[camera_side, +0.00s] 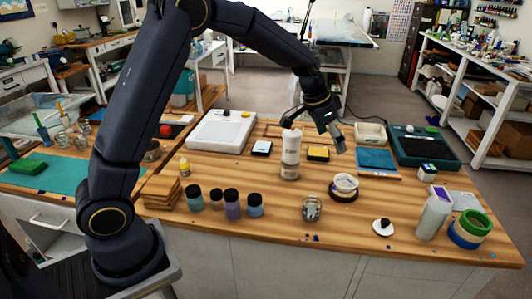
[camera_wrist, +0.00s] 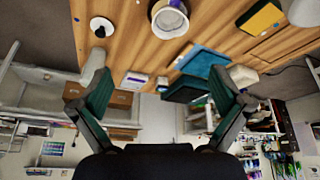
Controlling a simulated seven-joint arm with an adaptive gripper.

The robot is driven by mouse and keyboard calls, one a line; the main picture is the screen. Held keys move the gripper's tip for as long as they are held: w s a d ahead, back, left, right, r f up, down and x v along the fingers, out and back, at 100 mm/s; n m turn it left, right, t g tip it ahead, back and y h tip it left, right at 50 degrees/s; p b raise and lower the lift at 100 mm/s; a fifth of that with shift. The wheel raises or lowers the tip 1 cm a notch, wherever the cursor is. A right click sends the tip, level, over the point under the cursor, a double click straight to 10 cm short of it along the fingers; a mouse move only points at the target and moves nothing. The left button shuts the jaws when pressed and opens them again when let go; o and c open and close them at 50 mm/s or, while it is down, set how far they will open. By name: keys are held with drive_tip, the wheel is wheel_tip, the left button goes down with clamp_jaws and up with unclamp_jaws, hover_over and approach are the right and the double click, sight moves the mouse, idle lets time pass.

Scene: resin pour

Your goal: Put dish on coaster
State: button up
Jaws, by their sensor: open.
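A small white dish (camera_side: 345,183) stands right of centre on the wooden bench. A dark round coaster (camera_side: 343,196) shows at its base; the dish appears to rest on it, though I cannot tell how well centred it is. In the wrist view the dish (camera_wrist: 169,18) is at the top edge, partly cut off, and looks hollow with a tan interior. My gripper (camera_side: 316,135) is open and empty, above and behind the dish, near the tall white bottle. Its two spread fingers also show in the wrist view (camera_wrist: 158,85), with nothing between them.
The tall white bottle (camera_side: 291,155) stands left of the dish. A glass jar (camera_side: 312,208) is in front. A white disc with a black knob (camera_side: 383,228), a grey bottle (camera_side: 433,216) and tape rolls (camera_side: 470,228) lie right. A blue pad (camera_side: 377,160) is behind.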

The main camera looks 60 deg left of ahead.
drive_tip(key=s+r+n, duration=0.2)
drive_tip(key=s+r, duration=0.8)
drive_tip(key=s, duration=0.5)
drive_tip(key=s+n+t+y, duration=0.1)
drive_tip(key=s, duration=1.6)
drive_tip(key=shift+s+f+n+y, duration=0.25)
drive_tip(key=shift+f+n+y, duration=0.15)
drive_tip(key=shift+f, duration=0.05)
